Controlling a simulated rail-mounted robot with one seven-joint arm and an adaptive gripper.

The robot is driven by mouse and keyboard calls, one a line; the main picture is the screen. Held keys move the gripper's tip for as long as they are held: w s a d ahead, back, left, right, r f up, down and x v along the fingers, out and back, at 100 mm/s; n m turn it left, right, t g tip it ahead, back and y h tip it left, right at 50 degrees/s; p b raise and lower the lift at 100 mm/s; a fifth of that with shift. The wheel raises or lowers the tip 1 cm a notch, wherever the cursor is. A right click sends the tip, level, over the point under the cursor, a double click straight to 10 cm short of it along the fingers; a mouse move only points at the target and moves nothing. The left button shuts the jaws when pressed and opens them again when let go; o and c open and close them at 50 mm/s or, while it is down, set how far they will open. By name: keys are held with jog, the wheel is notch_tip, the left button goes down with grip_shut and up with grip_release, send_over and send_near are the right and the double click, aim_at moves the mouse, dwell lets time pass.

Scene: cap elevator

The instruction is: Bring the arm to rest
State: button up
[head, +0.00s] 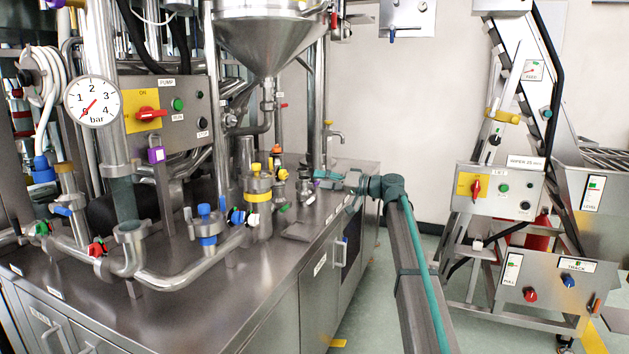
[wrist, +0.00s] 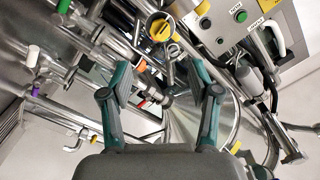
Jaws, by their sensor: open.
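My arm (head: 412,265) reaches up from the lower front of the head view, with a teal line along it. My gripper (head: 330,177) points left from its end, near the right edge of the steel bench top (head: 280,262). In the wrist view my gripper (wrist: 160,84) shows two teal and grey fingers spread wide apart, with nothing held between them. Pipes, a yellow-faced round part (wrist: 160,28) and valve fittings show beyond the fingers. Whether the gripper touches anything on the bench is too small to tell.
The bench carries pipes, a blue-topped valve (head: 206,224), a yellow-banded vessel (head: 259,195) and a hanging steel hopper (head: 268,32). A pump panel (head: 168,112) stands left. An inclined elevator with a control panel (head: 500,188) stands right. Floor between is open, apart from my arm.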

jog(key=shift+d, duration=0.1)
dwell(0.3)
